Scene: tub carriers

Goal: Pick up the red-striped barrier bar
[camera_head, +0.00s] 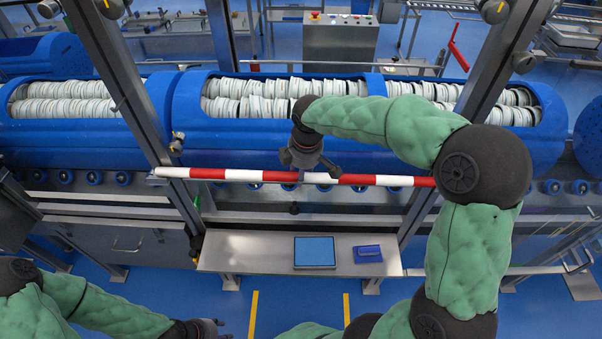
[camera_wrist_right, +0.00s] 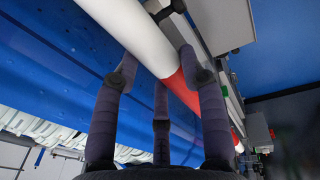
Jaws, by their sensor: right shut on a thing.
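The red-and-white striped barrier bar (camera_head: 228,175) runs level across the front of the blue tub carriers, between two steel posts. It crosses the wrist view diagonally, its white and red bands (camera_wrist_right: 148,40) lying between my fingers. My right gripper (camera_head: 305,174) reaches down from above to about the middle of the bar. In the right wrist view my right gripper (camera_wrist_right: 160,68) is shut on the bar, with fingers on both sides. I cannot tell whether the bar still rests on its supports. My left gripper (camera_head: 208,328) is low at the bottom left, away from the bar; its fingers are unclear.
Blue tubs (camera_head: 155,105) filled with white discs stand behind the bar. Steel posts (camera_head: 125,85) flank the bar. A steel bench (camera_head: 250,252) below holds a blue tray (camera_head: 314,253) and a small blue box (camera_head: 368,254). A control box (camera_head: 340,40) stands behind.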

